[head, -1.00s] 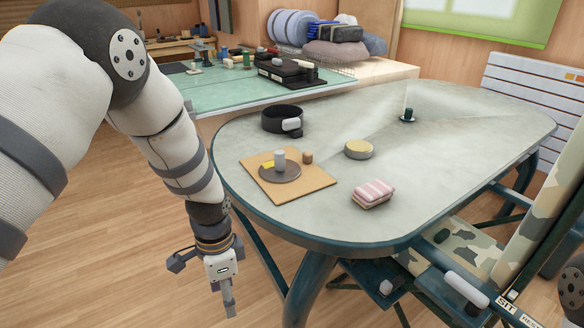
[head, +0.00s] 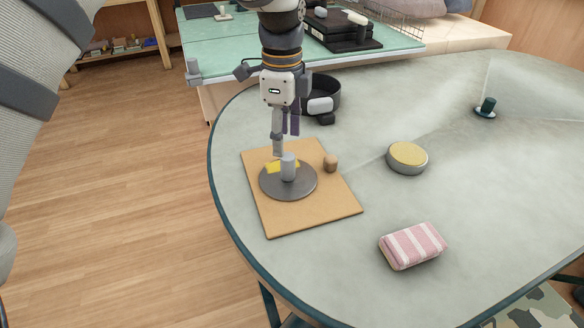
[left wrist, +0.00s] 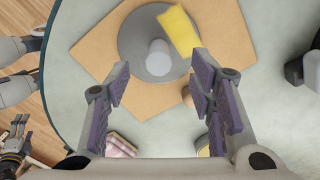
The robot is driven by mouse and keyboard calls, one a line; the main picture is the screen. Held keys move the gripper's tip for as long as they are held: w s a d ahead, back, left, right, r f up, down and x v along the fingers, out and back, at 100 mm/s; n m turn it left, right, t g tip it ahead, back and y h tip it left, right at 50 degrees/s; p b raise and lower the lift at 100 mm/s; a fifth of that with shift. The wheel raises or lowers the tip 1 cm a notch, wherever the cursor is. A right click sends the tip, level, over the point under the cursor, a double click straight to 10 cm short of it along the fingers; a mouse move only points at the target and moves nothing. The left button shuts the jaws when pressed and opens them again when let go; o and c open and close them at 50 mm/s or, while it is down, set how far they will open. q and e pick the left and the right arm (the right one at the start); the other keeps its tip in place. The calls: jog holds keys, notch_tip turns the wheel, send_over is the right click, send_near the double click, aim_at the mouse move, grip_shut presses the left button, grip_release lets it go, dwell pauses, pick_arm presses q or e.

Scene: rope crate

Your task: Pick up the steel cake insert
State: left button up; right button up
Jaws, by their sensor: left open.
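The steel cake insert (head: 288,188) is a flat grey round disc with a pale upright cylinder at its middle. It lies on a tan board (head: 322,208) on the table. In the left wrist view the disc (left wrist: 133,38) lies ahead of the fingers, its cylinder between their lines. My left gripper (head: 286,145) is open and empty, just above and behind the cylinder in the head view. Its spread fingers show in the left wrist view (left wrist: 160,78); contact is not visible. My right gripper (left wrist: 20,124) seems to show small at the left edge there; its jaws are unclear.
A yellow piece (head: 278,165) lies at the disc's back edge. A small brown block (head: 331,164) stands on the board. A black ring (head: 328,91) is behind it. A round yellow-topped tin (head: 407,158) and a pink striped pad (head: 413,246) stand to the right, with clear table between.

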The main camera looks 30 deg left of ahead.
aim_at(288, 156)
pick_arm(q)
jog(key=f, duration=0.7)
jog(key=shift+d+f, duration=0.1)
jog(key=shift+d, duration=0.3)
grip_shut()
